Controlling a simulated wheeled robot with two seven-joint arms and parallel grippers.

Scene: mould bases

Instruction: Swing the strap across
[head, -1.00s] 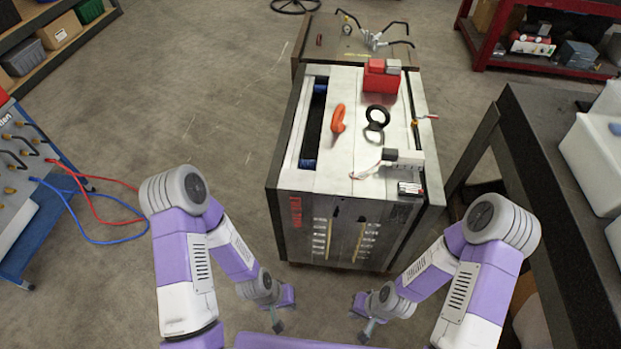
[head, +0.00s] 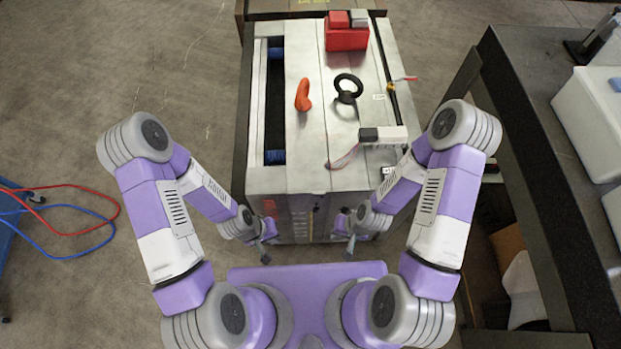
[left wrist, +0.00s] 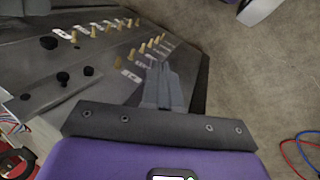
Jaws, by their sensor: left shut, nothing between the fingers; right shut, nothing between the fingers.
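The mould base (head: 312,178) stands ahead of me, with a pale metal top and a dark front face. A bar with a dark end and a white body (head: 392,134) lies near its front right; a thin pinkish band (head: 343,160) hangs by its left end. I cannot tell which of these is the strap. My left gripper (head: 265,257) is shut and empty, low before the front face. It also shows in the left wrist view (left wrist: 164,75), over a dark face with brass pegs (left wrist: 117,62). My right gripper (head: 350,252) is shut and empty, low before the front face.
An orange hook-like piece (head: 303,95), a black ring (head: 348,87) and a red block (head: 346,36) sit on top. A long slot (head: 273,110) runs along the left. A dark bench (head: 535,110) stands close at right. Hoses (head: 70,225) lie on the floor at left.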

